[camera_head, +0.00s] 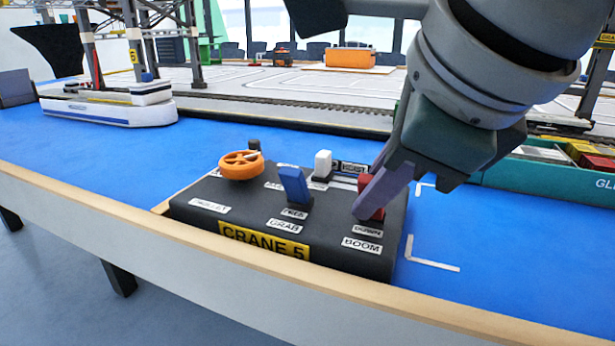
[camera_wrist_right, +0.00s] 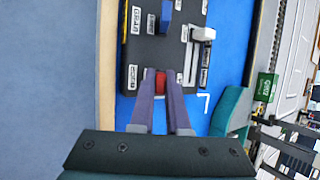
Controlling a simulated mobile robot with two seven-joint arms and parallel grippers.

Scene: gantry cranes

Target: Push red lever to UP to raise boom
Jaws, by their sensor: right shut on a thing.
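The red lever (camera_head: 371,196) stands at the right end of the black CRANE 5 control box (camera_head: 190,209), above the BOOM label and behind the DOWN label. My right gripper (camera_head: 366,200) reaches down from the upper right and is shut on the red lever, partly hiding it in the head view. In the right wrist view the red lever (camera_wrist_right: 160,83) sits between the two purple fingers (camera_wrist_right: 160,85). Any UP label is hidden behind the gripper. My left gripper is not in view.
A blue lever (camera_head: 294,185), an orange wheel (camera_head: 241,165) and a white lever (camera_head: 323,164) share the box. A teal ship (camera_head: 545,178) with containers lies at the right. A white boat (camera_head: 108,110) stands at the back left. Blue table surface is free left of the box.

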